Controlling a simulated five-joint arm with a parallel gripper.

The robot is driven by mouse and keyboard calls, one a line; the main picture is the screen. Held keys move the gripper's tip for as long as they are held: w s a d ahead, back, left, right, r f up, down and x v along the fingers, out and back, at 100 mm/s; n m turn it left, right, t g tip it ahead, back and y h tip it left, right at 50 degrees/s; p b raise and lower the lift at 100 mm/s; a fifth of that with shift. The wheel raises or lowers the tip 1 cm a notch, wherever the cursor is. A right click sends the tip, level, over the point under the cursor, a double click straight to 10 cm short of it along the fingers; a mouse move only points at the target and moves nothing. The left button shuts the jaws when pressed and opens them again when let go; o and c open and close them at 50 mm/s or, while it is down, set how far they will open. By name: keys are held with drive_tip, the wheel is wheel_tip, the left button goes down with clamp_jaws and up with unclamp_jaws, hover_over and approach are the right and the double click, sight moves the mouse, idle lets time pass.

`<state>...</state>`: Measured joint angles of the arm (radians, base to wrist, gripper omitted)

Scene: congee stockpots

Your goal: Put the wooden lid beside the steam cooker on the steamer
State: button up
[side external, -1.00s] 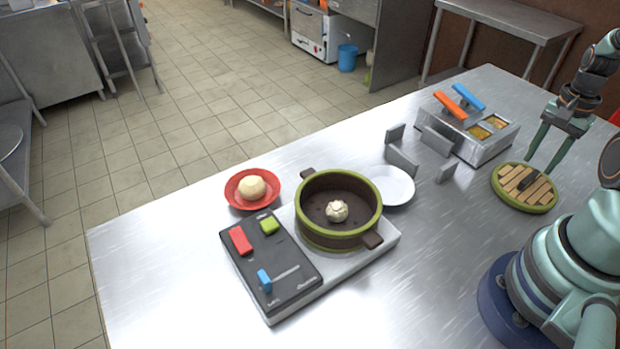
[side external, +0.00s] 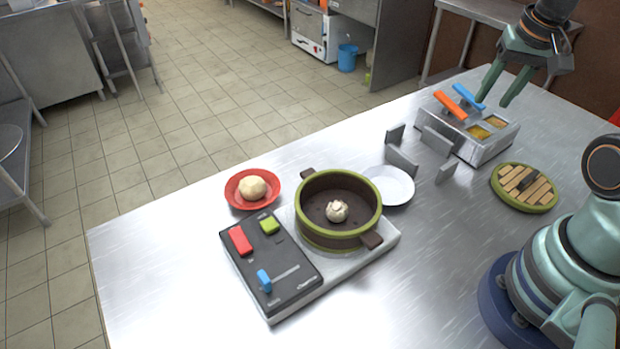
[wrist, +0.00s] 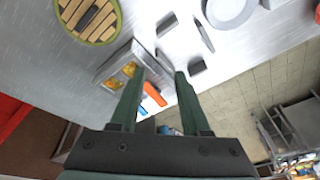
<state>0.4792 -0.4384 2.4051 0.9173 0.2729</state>
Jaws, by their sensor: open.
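The wooden lid (side external: 538,194), round with light slats, a green rim and a dark handle, lies flat on the table at the right. It also shows at the upper left of the wrist view (wrist: 76,20). The steamer (side external: 322,235), a dark round pot with a green rim, stands open on the cooker (side external: 272,262) with a white bun (side external: 337,211) inside. My gripper (side external: 492,102) is open and empty, raised above the condiment box and apart from the lid. In the wrist view its fingers (wrist: 157,80) are spread.
A metal condiment box (side external: 482,140) with orange and blue handles stands beside the lid. Several grey upright plates (side external: 402,161) and a white plate (side external: 392,184) lie between it and the steamer. A red bowl (side external: 236,199) with dough is at the left. The front table area is clear.

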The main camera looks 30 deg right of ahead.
drive_tip(key=shift+o, duration=0.5)
drive_tip(key=w+a+r+n+t, duration=0.1)
drive_tip(key=a+r+n, duration=0.1)
drive_tip(key=a+n, duration=0.2)
drive_tip(key=w+a+r+n+t+y, duration=0.1)
drive_tip(key=a+n, duration=0.3)
drive_tip(key=a, duration=0.5)
drive_tip(key=shift+w+a+r+n+t, duration=0.15)
drive_tip(key=shift+a+r+n+t, duration=0.2)
drive_tip(key=shift+r+t, duration=0.25)
drive_tip(key=shift+r, duration=0.1)
drive_tip(key=shift+d, duration=0.1)
drive_tip(key=m+g, duration=0.6)
drive_tip(key=m, duration=1.2)
hover_over(530, 176)
wheel_tip(530, 176, down, 10)
drive_tip(key=f, duration=0.6)
drive_tip(key=shift+a, duration=0.25)
drive_tip(key=shift+d+f, duration=0.15)
drive_tip(key=shift+f, duration=1.4)
drive_tip(key=shift+d+f, duration=0.1)
drive_tip(key=shift+f, duration=1.4)
